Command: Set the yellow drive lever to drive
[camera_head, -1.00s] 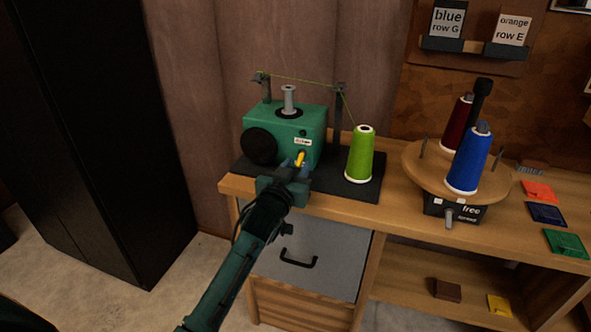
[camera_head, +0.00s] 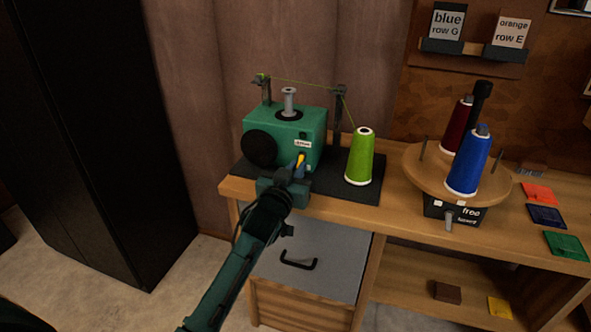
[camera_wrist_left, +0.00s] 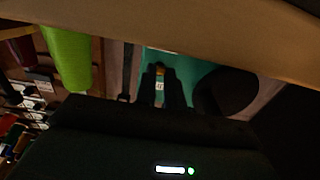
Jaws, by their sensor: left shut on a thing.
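The yellow drive lever (camera_head: 300,160) sticks out of the front of the green winding machine (camera_head: 306,122), below a small white label (camera_head: 303,143). My left gripper (camera_head: 297,167) is at the machine's front, its fingers shut on the lever, which shows tilted between and above them. In the left wrist view the fingers (camera_wrist_left: 161,78) close around the yellow lever (camera_wrist_left: 160,69) against the green machine (camera_wrist_left: 183,68). The label's text is too small to read. My right gripper is not in view.
A lime-green thread cone (camera_head: 360,157) stands just right of the machine on the dark base (camera_head: 335,186). A round wooden turntable (camera_head: 423,163) with red and blue cones stands farther right. A black cabinet (camera_head: 100,130) is at left.

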